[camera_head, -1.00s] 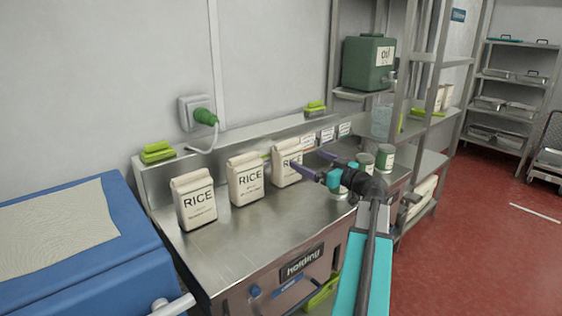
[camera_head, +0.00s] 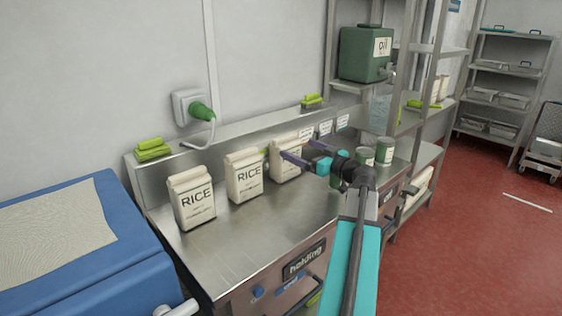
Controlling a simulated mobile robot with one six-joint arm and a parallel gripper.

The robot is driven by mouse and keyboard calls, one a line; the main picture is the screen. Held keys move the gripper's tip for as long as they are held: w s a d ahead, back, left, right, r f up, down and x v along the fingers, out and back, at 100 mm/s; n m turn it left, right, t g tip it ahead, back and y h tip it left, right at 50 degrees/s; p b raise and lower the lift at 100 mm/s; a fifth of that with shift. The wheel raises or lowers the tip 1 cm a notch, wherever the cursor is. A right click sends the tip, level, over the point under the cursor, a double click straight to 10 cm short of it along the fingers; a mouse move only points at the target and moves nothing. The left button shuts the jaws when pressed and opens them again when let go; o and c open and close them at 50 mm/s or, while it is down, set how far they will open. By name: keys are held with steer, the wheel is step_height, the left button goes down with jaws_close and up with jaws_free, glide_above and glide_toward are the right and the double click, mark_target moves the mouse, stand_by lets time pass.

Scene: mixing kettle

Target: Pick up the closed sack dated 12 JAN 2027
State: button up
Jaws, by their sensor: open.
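Three white sacks stand upright in a row on the steel counter. Two, marked RICE, are the left sack (camera_head: 191,198) and the middle sack (camera_head: 244,175). The right sack (camera_head: 284,157) stands behind my gripper and is partly hidden by it. The small print under the big letters is too small to read, so I cannot tell which sack bears 12 JAN 2027. My gripper (camera_head: 290,152) is open, its purple fingers pointing left in front of the right sack. I cannot tell whether the fingers touch it.
The steel counter (camera_head: 235,240) is bare in front of the sacks. Green-and-white cans (camera_head: 384,151) stand right of my gripper. A green oil container (camera_head: 365,54) stands on the shelf rack. A blue unit (camera_head: 110,262) is at left.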

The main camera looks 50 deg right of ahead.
mark_target(292, 145)
steer(key=shift+w+d+p, duration=0.2)
steer(key=shift+w+p, duration=0.15)
steer(key=shift+w, duration=1.65)
steer(key=shift+w+d+p, duration=0.15)
steer(key=shift+w+p, duration=0.15)
steer(key=shift+w, duration=1.65)
steer(key=shift+w+d+r+p, duration=0.15)
steer(key=shift+w+p, duration=0.25)
steer(key=shift+w, duration=0.6)
steer(key=shift+w+d+r+p, duration=0.15)
steer(key=shift+w+p, duration=0.25)
steer(key=shift+w, duration=0.55)
steer(key=shift+w+f, duration=0.15)
steer(key=shift+w, duration=0.5)
steer(key=c, duration=1.8)
